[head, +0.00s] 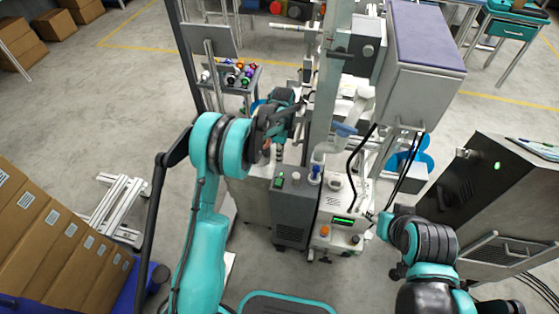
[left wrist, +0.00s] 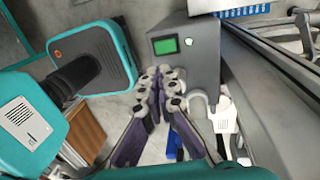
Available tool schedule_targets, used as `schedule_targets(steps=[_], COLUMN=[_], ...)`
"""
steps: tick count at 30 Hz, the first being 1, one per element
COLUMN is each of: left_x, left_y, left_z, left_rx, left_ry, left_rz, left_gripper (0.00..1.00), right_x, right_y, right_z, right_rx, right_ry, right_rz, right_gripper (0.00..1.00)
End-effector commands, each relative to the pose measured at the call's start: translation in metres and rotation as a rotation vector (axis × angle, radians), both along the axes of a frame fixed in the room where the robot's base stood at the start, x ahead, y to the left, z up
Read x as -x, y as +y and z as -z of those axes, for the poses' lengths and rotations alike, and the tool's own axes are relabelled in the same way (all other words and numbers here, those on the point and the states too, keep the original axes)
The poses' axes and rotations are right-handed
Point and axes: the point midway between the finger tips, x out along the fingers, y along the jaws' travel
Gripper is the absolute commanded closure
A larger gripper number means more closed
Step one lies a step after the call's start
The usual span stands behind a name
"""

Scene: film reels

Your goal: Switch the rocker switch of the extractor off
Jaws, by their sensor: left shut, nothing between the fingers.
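A dark grey box with a vented front (head: 290,215), which looks like the extractor, stands below my left gripper. A lit green rectangular switch (head: 279,182) is on its top face, beside a small pale round part (head: 296,178). The left wrist view shows the green switch (left wrist: 165,46) in a dark frame on the grey box (left wrist: 200,65). My left gripper (head: 273,156) points down above and behind the switch; in the left wrist view its fingers (left wrist: 160,78) are together and empty, just below the switch. My right gripper (head: 386,226) is small and partly hidden; its jaws are unclear.
A white machine (head: 338,240) with a green display and orange knob stands right of the grey box. A pale upright post (head: 325,90) rises behind. A dark cabinet (head: 485,185) stands at right, cartons (head: 45,235) at left. Black cables hang near the white machine.

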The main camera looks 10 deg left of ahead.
Motion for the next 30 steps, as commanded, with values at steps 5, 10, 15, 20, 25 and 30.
schedule_targets(steps=[5,10,15,20,25,30], left_x=[0.007,0.013,0.017,0.019,0.019,0.019], left_y=[0.0,0.0,0.0,0.001,0.001,0.001], left_z=[0.044,0.077,0.099,0.107,0.108,0.107], left_rx=[0.0,0.0,0.0,0.0,0.0,0.0], left_ry=[0.0,0.0,0.0,0.0,0.0,0.0], left_rz=[0.0,0.0,0.0,0.0,0.0,0.0], left_gripper=[1.0,1.0,1.0,1.0,1.0,1.0], right_x=[0.0,0.0,0.0,0.0,0.0,0.0], right_y=[0.0,0.0,0.0,0.0,0.0,0.0], right_z=[0.019,0.032,0.042,0.045,0.045,0.045], right_rx=[0.0,0.0,0.0,0.0,0.0,0.0], right_ry=[0.0,0.0,0.0,0.0,0.0,0.0], right_rz=[0.0,0.0,0.0,0.0,0.0,0.0], right_gripper=[0.6,0.6,0.6,0.6,0.6,0.6])
